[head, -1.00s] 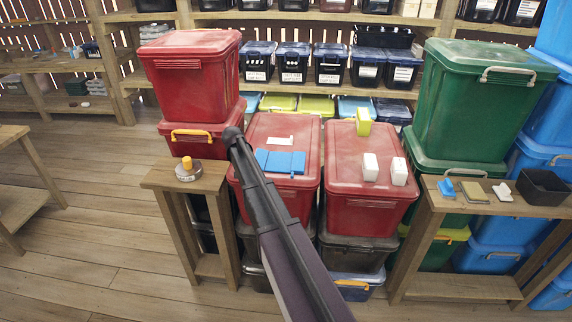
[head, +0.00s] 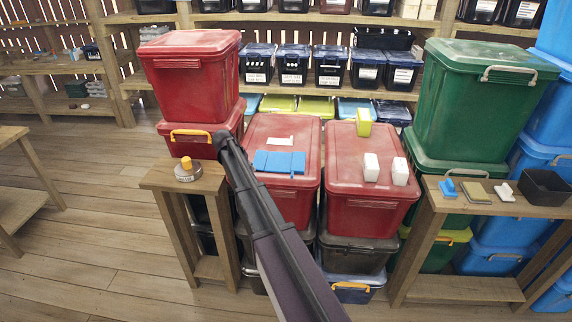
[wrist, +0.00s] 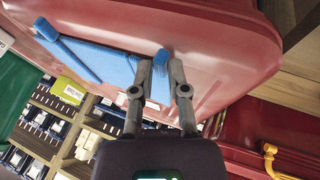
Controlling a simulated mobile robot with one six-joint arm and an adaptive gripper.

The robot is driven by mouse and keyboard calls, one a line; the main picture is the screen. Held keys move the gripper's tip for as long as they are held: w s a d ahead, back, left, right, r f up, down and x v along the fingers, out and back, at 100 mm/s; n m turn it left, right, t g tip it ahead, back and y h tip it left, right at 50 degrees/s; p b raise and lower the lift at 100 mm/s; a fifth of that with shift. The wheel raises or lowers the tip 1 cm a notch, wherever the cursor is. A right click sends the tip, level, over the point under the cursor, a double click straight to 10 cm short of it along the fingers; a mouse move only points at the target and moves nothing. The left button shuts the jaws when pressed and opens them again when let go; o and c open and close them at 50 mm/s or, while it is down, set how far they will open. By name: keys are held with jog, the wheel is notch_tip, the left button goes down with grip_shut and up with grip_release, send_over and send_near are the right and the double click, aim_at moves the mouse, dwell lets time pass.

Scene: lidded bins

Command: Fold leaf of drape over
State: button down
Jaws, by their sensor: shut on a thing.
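A blue drape (head: 279,162) lies on the lid of the left red bin (head: 262,133). It shows as a flat blue sheet with a narrow raised strip at one side in the wrist view (wrist: 112,66). My gripper (wrist: 163,66) is at the drape's other end, with its fingertips closed about a small blue tab (wrist: 160,54) of the drape's leaf.
A white piece (head: 279,140) lies on the same lid. The red bin (head: 340,174) to the right carries two white blocks (head: 371,167) and a yellow-green block (head: 364,122). A wooden stand (head: 160,177) with a yellow-knobbed weight (head: 187,170) is at left. Taller red bins rise behind it.

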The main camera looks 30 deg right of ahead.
jog(key=shift+f, duration=0.15)
jog(key=shift+w+a+f+g+h+b, duration=0.25)
jog(key=shift+h+b, duration=0.25)
jog(key=shift+b, duration=0.25)
jog(key=shift+s+d, duration=0.1)
jog(key=shift+f+g+h+b, duration=0.15)
jog(key=shift+g+h+b, duration=0.2)
jog(key=shift+h+b, duration=0.25)
jog(key=shift+s, duration=0.1)
jog(key=c, duration=0.7)
grip_release()
jog(key=shift+f, duration=0.1)
jog(key=shift+s+a+r+p, duration=0.45)
jog(key=shift+s+a, duration=0.35)
jog(key=shift+a, duration=0.1)
jog(key=shift+s+a+r+p, duration=0.3)
jog(key=shift+s+a+r, duration=0.1)
jog(key=shift+s+a, duration=0.45)
jog(key=shift+w, duration=0.1)
